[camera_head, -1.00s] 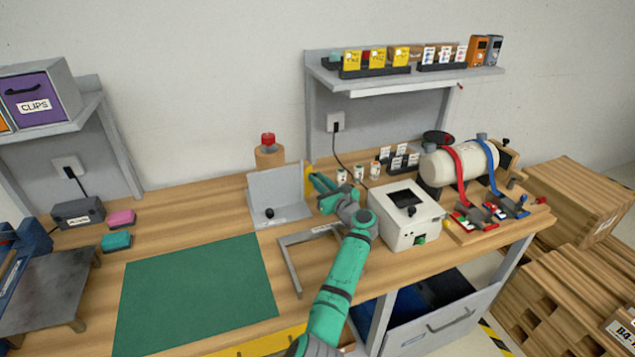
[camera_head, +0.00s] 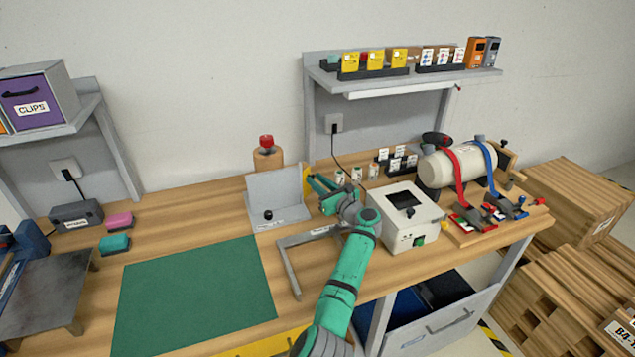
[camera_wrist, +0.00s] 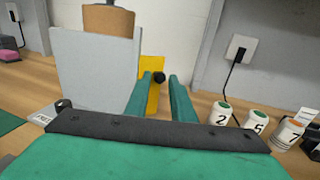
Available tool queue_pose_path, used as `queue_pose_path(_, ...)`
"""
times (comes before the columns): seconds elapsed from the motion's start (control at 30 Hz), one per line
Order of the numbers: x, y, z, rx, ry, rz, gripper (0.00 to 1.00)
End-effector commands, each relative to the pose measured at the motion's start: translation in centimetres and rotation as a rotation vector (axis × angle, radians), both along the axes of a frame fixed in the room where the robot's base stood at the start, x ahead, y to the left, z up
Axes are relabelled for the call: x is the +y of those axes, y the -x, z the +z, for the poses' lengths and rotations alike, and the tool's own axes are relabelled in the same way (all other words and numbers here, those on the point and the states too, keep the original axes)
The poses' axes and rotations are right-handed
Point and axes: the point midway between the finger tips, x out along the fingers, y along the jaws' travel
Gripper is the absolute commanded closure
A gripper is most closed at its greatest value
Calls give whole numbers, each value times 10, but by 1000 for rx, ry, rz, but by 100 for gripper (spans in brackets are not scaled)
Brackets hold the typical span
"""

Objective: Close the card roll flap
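A brown card roll (camera_head: 267,158) with a red top stands behind a grey upright panel (camera_head: 277,192). A yellow flap (camera_head: 306,183) stands upright at the panel's right edge, turned away from the panel's face. In the wrist view the yellow flap (camera_wrist: 151,65) shows behind my fingers, with a black knob (camera_wrist: 158,77) on it. My gripper (camera_head: 314,184) points at the flap from the right. In the wrist view my gripper (camera_wrist: 161,82) has its two green fingers apart, with the knob seen between the tips. I cannot tell if they touch it.
Small numbered jars (camera_wrist: 255,121) stand right of my gripper. A white box with a dark screen (camera_head: 405,228) stands close to my arm. A grey frame (camera_head: 288,262) lies in front, and a green mat (camera_head: 195,295) covers the bench at left.

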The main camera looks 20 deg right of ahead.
Motion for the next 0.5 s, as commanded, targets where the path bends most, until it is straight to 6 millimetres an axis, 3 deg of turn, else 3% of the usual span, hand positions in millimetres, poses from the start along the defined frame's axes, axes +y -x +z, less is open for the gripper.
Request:
queue_pose_path(0.27,-4,12,0,-2,2,-2,78)
queue_pose_path(0.5,-6,46,-1,0,3,7,78)
